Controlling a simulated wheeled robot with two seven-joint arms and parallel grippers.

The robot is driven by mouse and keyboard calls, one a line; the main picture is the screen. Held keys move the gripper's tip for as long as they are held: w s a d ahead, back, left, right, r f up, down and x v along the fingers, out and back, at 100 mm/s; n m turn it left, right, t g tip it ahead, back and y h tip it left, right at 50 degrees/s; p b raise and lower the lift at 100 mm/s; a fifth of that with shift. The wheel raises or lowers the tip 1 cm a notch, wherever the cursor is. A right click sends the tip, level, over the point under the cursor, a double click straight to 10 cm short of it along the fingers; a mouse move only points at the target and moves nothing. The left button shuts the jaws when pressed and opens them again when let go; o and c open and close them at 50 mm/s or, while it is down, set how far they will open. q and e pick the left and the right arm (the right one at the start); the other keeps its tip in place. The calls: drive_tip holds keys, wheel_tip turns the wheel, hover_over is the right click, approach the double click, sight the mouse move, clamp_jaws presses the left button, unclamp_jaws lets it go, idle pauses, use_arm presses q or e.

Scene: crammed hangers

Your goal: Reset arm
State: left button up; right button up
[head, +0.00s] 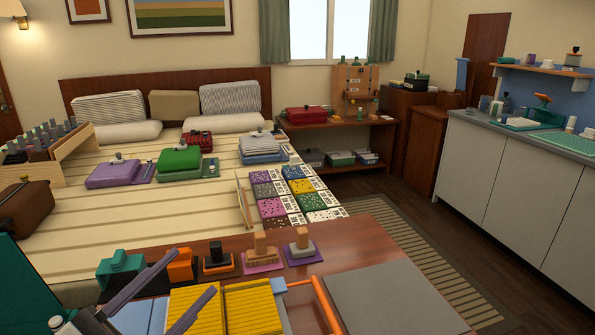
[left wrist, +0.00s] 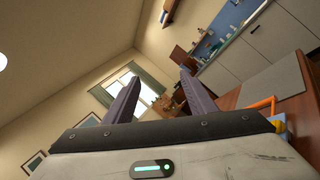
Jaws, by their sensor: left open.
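My left gripper (head: 194,273) is at the lower left of the head view, above the near edge of the wooden desk. Its two long purple-grey fingers are spread apart with nothing between them. In the left wrist view the same fingers of my left gripper (left wrist: 158,76) stand apart and point toward the window and far wall. A yellow ribbed tray (head: 235,306) lies under and beside the fingers; I cannot tell the exact gap. My right gripper is not in view.
The wooden desk (head: 345,243) carries a row of stamp-like blocks (head: 261,254), an orange frame-like handle (head: 322,303) and a grey mat (head: 392,299). Behind it stands a bed (head: 75,215) with folded items. A counter (head: 505,175) is at right. Air above the desk is free.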

use_arm(q)
drive_tip(key=w+a+n+t+y, duration=0.1)
drive_tip(key=a+n+t+y, duration=0.2)
drive_tip(key=a+n+y, duration=0.55)
drive_tip(key=w+a+n+t+y, duration=0.15)
drive_tip(key=n+y, duration=0.35)
drive_tip(key=n, duration=0.9)
drive_tip(key=s+a+f+n+g+y, duration=0.1)
drive_tip(key=a+f+n+g+y, duration=0.15)
drive_tip(key=f+n, duration=0.4)
drive_tip(key=s+a+f+n+g+y, duration=0.25)
drive_tip(key=f+n, duration=0.25)
drive_tip(key=n, duration=0.3)
drive_tip(key=s+d+f+n+g+h, duration=0.2)
drive_tip(key=s+d+f+n+g, duration=0.4)
drive_tip(key=s+f, duration=0.25)
drive_tip(key=s+d+f+n+g+h, duration=0.2)
drive_tip(key=s+d+f+n+g, duration=0.2)
drive_tip(key=s+f+n+g, duration=0.5)
drive_tip(key=w+d+f+t+h, duration=0.1)
drive_tip(key=d+f+t, duration=0.1)
drive_tip(key=f, duration=0.4)
drive_tip(key=w+d+f+t+h, duration=0.1)
drive_tip(key=d+f+t, duration=0.2)
drive_tip(key=f+t, duration=0.2)
drive_tip(key=shift+w+d+f+m, duration=0.15)
drive_tip(key=shift+w+f+m, duration=0.1)
drive_tip(key=shift+f+m, duration=0.15)
